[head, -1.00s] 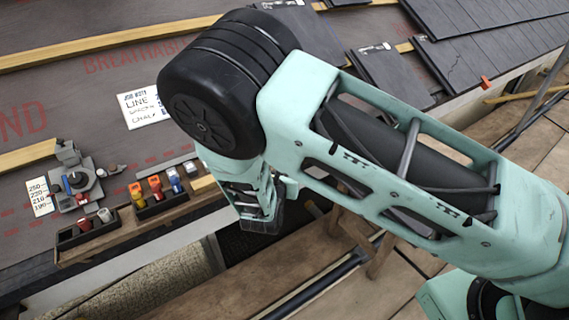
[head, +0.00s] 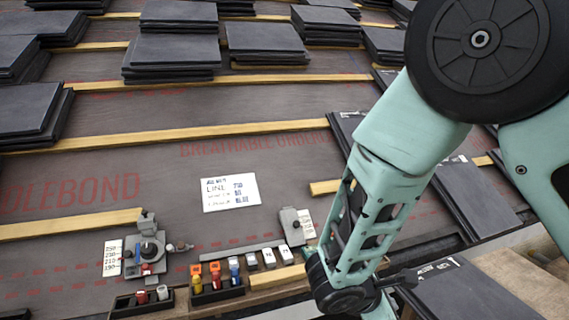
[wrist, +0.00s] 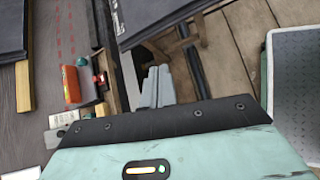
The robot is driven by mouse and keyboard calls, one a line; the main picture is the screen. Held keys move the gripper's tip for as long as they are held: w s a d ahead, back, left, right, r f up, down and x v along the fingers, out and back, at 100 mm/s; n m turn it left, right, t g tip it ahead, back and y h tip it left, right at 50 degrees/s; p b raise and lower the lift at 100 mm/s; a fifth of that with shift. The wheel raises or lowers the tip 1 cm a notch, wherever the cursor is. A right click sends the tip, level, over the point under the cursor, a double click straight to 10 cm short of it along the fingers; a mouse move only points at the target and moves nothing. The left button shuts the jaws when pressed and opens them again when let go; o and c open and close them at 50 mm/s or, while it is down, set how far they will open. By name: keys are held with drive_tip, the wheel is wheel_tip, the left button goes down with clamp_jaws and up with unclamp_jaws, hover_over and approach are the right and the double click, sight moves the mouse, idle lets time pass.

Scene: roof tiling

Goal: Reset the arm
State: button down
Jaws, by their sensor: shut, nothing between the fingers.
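My arm comes in from the upper right of the head view and reaches down to the bottom edge, where its wrist joint (head: 345,297) is dark. My gripper (wrist: 158,122) shows in the wrist view as a mint body with a dark front edge; it is shut and empty. In the head view the arm's end is cut off by the bottom edge, beside the tool ledge (head: 270,299) and near a dark slate (head: 465,295).
Stacked slates (head: 172,52) lie on wooden battens (head: 200,133) across the dark underlay. A written card (head: 230,192), a grey tool (head: 148,250) and small trays (head: 217,291) of coloured items lie to the arm's left. Boards (wrist: 235,50) show in the wrist view.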

drive_tip(key=s+a+r+m+g+y, duration=0.25)
drive_tip(key=s+r+m+y, duration=0.3)
drive_tip(key=s, duration=0.45)
drive_tip(key=s+a+r+m+g+y, duration=0.2)
drive_tip(key=s+a+r+m+y, duration=0.3)
drive_tip(key=s, duration=0.6)
wheel_tip(320, 180, up, 23)
drive_tip(key=d+h+p, duration=0.1)
drive_tip(key=p, duration=2.1)
drive_tip(key=shift+w+m+h, duration=0.35)
drive_tip(key=shift+m, duration=0.1)
